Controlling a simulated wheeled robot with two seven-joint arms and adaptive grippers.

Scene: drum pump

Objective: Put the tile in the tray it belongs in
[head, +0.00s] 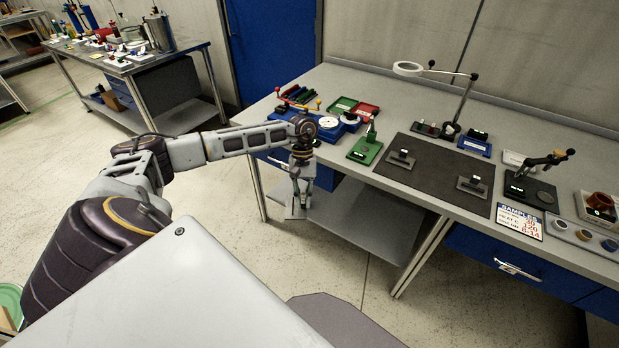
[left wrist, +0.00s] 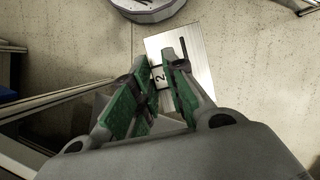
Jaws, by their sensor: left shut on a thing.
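My left gripper (head: 301,200) hangs in front of the workbench's near left edge, pointing down and shut on a thin pale metal tile (head: 291,212). In the left wrist view the tile (left wrist: 198,52) shows beyond the green-padded fingers, with a dark line and a label that seems to read 2. The fingers hide part of it. My right gripper is not in view.
The workbench (head: 420,107) carries a blue device with a dial (head: 328,122), a green stand (head: 366,148), a dark mat (head: 432,173), a magnifier lamp (head: 408,69) and a samples card (head: 519,222). A lower shelf (head: 365,220) lies under the bench. Open floor is in front.

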